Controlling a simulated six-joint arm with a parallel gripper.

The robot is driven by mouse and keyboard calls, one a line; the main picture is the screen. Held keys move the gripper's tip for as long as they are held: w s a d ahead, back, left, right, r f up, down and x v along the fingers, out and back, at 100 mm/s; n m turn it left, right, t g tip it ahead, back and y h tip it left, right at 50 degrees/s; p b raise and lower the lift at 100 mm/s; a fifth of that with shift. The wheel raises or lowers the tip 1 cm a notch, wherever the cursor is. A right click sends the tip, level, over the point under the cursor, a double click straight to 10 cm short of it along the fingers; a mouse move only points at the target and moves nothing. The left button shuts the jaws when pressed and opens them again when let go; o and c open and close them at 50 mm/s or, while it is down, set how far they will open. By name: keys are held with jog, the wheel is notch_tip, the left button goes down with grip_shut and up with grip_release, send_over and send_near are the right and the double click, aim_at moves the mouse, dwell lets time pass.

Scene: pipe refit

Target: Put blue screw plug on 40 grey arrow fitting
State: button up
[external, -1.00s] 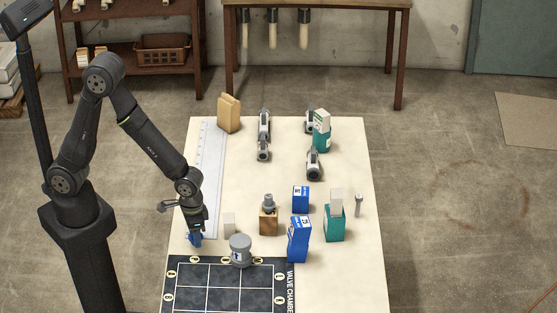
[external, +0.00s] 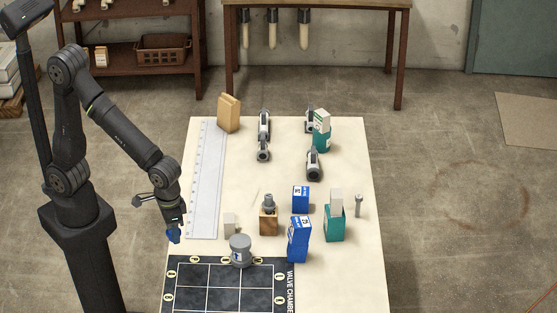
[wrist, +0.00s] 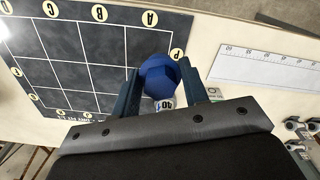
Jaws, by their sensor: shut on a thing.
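My gripper (external: 174,232) is shut on the blue screw plug (wrist: 159,76), held above the table's left edge. In the wrist view the plug's faceted blue head sits between my two fingers (wrist: 161,92). A white patch reading 40 (wrist: 166,103) shows just below the head; I cannot tell what bears it. Several grey fittings lie at the back of the table, among them one at the left (external: 264,124), a smaller one in front of it (external: 263,151) and one at the right (external: 313,164). Their numbers and arrows are too small to read.
A grey capped piece (external: 240,249) stands at the edge of the dark grid mat (external: 225,301). A long ruler (external: 206,185) lies along the left. The back centre has free room.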

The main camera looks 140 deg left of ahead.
jog(key=w+a+r+n, duration=0.2)
jog(key=w+a+r, duration=0.2)
jog(key=w+r, duration=0.45)
send_over(239, 242)
jog(key=f, duration=0.8)
jog(key=shift+d, duration=0.2)
jog(key=shift+a+f, duration=0.1)
jog(key=shift+a, duration=0.05)
jog(key=shift+f, duration=1.95)
jog(key=shift+f, duration=0.1)
jog(key=o, duration=0.9)
jog(key=shift+o, duration=0.2)
